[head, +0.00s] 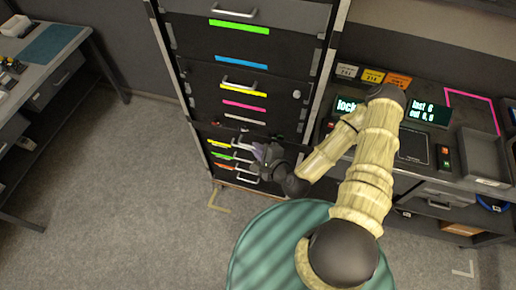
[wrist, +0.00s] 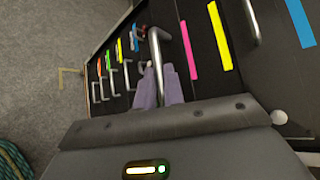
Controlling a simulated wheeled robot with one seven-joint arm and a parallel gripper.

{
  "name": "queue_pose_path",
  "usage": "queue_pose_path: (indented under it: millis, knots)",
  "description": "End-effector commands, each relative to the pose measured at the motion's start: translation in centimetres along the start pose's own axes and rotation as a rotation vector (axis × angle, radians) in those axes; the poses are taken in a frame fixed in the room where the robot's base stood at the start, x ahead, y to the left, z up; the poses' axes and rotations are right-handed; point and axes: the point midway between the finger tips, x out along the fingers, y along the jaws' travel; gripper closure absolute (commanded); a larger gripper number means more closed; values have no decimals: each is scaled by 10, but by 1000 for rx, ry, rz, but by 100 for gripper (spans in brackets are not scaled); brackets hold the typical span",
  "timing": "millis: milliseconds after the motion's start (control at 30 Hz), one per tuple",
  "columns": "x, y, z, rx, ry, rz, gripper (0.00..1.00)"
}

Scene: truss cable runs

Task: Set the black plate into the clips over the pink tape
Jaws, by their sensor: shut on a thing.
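In the head view my gripper (head: 262,152) is at the lower front of a tall rack, just below the level of the pink tape (head: 244,105). In the wrist view its purple fingers (wrist: 160,88) are shut on a metal handle (wrist: 156,50). The dark surface behind this handle seems to be the black plate (wrist: 174,40), but its outline blends with the rack front and is partly hidden. The pink tape shows to the right of the fingers in the wrist view (wrist: 189,50). I cannot make out the clips or whether the plate touches them.
The rack has other dark fronts with handles and green (head: 240,26), blue (head: 241,61) and yellow (head: 243,89) tapes. Several small handles (wrist: 112,82) sit close beside the fingers. A bench with displays and a grey tray (head: 482,155) is at right. The floor at left is clear.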

Motion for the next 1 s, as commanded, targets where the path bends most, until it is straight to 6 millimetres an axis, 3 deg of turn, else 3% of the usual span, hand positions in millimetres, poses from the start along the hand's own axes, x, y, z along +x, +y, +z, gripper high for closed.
queue_pose_path:
  millis: [1000]
  knots:
    - [1,3,3,-38,47,-42,100]
